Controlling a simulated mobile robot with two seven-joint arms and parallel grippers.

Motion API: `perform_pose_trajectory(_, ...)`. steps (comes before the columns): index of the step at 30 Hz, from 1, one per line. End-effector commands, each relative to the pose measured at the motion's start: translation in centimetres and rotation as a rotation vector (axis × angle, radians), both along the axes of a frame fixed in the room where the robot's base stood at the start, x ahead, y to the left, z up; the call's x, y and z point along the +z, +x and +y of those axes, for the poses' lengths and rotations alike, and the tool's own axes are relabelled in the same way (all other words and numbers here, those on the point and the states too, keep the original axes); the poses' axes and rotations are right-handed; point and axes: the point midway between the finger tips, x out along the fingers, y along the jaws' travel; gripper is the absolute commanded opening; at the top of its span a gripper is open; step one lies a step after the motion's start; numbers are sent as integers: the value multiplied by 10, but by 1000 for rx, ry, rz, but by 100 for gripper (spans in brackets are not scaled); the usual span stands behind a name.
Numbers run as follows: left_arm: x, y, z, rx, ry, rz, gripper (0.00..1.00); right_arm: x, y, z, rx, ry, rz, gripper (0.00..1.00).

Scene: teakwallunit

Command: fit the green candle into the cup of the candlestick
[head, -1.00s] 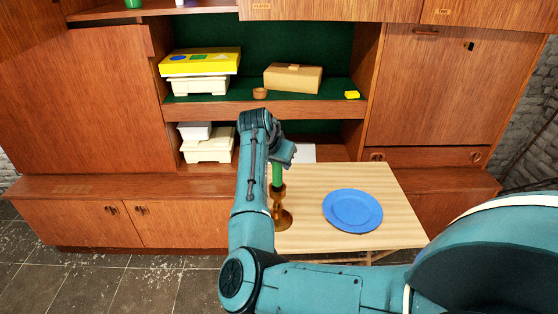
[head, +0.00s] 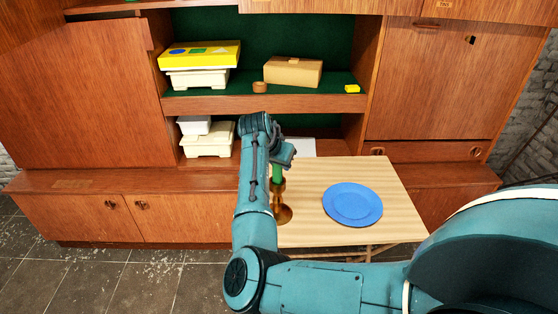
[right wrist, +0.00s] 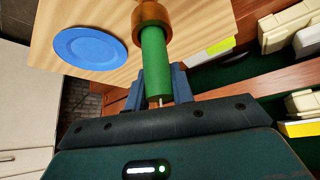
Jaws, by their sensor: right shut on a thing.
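The green candle (head: 277,173) stands roughly upright above the brown candlestick (head: 282,213) on the small wooden table. My right gripper (head: 279,158) is shut on the candle near its upper end, and the wrist partly covers the candlestick's left side. In the right wrist view, the candle (right wrist: 153,58) runs from between the two blue fingers (right wrist: 155,82) to the candlestick's cup (right wrist: 151,14). The candle's lower end meets or enters the cup; how deep it sits is hidden. My left gripper is not in view.
A blue plate (head: 352,204) lies on the table (head: 399,219) right of the candlestick. Behind stands the wooden wall unit (head: 90,184). Its shelves hold a yellow box (head: 199,56), a cardboard box (head: 293,72) and white containers (head: 208,140).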

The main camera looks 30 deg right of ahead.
Motion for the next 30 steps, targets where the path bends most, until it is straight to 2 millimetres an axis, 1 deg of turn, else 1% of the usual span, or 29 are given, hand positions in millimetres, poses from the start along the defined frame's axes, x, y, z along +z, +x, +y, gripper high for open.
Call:
perform_pose_trajectory(13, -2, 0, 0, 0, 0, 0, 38, -10, 0, 0, -1, 1, 1, 1)
perform_pose_trajectory(14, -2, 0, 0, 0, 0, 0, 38, -11, 0, 0, -1, 1, 1, 24)
perform_pose_trajectory(15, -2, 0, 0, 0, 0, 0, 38, -11, 0, 0, -1, 1, 1, 28)
perform_pose_trajectory(23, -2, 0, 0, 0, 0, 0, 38, -10, 0, 0, -1, 1, 0, 49)
perform_pose_trajectory(30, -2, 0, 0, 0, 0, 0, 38, -10, 0, 0, -1, 1, 0, 49)
